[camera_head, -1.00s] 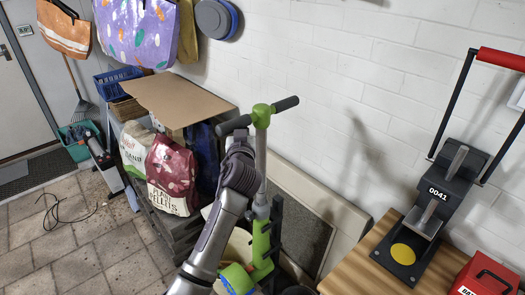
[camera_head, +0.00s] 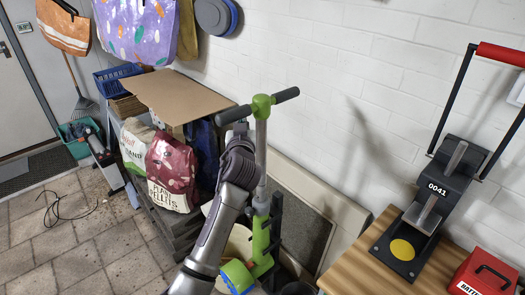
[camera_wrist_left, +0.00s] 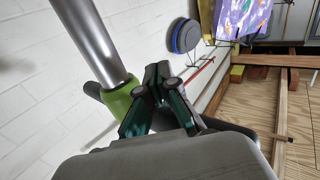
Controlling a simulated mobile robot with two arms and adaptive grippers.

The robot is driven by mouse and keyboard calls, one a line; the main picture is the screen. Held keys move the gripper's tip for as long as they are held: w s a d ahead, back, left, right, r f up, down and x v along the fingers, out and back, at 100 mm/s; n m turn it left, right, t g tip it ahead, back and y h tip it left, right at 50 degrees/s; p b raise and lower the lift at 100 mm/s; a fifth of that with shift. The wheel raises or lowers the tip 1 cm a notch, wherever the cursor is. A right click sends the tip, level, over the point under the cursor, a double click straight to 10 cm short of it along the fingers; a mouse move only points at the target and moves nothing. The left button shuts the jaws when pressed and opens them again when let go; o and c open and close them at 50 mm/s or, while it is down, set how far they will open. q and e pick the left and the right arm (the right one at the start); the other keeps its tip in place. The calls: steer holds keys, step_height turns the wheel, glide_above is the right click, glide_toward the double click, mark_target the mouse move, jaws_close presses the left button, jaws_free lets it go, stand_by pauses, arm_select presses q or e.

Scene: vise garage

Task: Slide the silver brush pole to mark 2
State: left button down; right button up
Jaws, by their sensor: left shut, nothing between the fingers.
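The silver brush pole (camera_head: 261,145) stands nearly upright, with a green T-head (camera_head: 262,104) and black side grips on top. Its lower end goes into a green sleeve (camera_head: 260,232). In the left wrist view the silver pole (camera_wrist_left: 92,42) and the green joint (camera_wrist_left: 121,100) are beside my fingers. My left gripper (camera_head: 240,130) is shut and empty, just under the left black grip and left of the pole. I cannot tell if it touches the grip. The fingers show closed in the wrist view (camera_wrist_left: 158,78). No numbered marks can be read. My right gripper is not in view.
A wooden bench (camera_head: 348,262) at the right holds a black press (camera_head: 438,190) labelled 0041 and a red battery box (camera_head: 482,274). Pellet bags (camera_head: 172,172) and a cardboard sheet (camera_head: 172,97) are at the left. A white brick wall (camera_head: 350,55) is behind the pole.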

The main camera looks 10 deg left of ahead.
arm_select(q)
steer(key=f+v, duration=0.2)
steer(key=v, duration=1)
stand_by(1.0)
steer(key=shift+d+f, duration=0.1)
steer(key=shift+f, duration=0.05)
